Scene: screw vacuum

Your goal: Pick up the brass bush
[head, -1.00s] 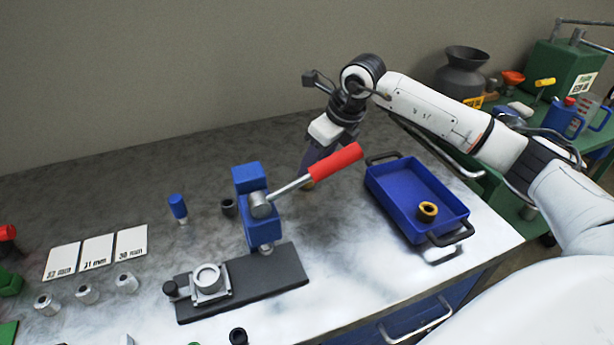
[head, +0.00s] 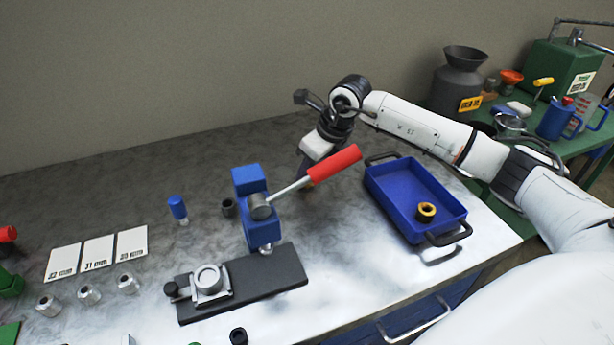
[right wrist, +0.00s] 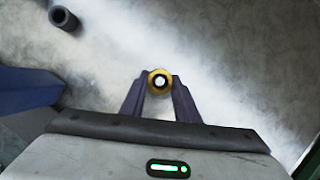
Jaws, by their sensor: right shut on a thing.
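The brass bush (right wrist: 160,80) is a small gold ring with a bright centre, held between the two dark fingertips in the right wrist view. My right gripper (right wrist: 160,92) is shut on it. In the head view my right gripper (head: 307,182) points down behind the red-handled press, and the handle partly covers it. Only a sliver of brass shows there. I cannot tell whether the bush touches the table. My left gripper is not in view.
The blue press (head: 252,215) with its red handle (head: 335,165) stands in front of the gripper. A blue tray (head: 385,190) at the right holds a black-and-yellow ring (head: 426,212). A dark bush (head: 228,207) and a blue-handled tool (head: 178,207) stand left of the press.

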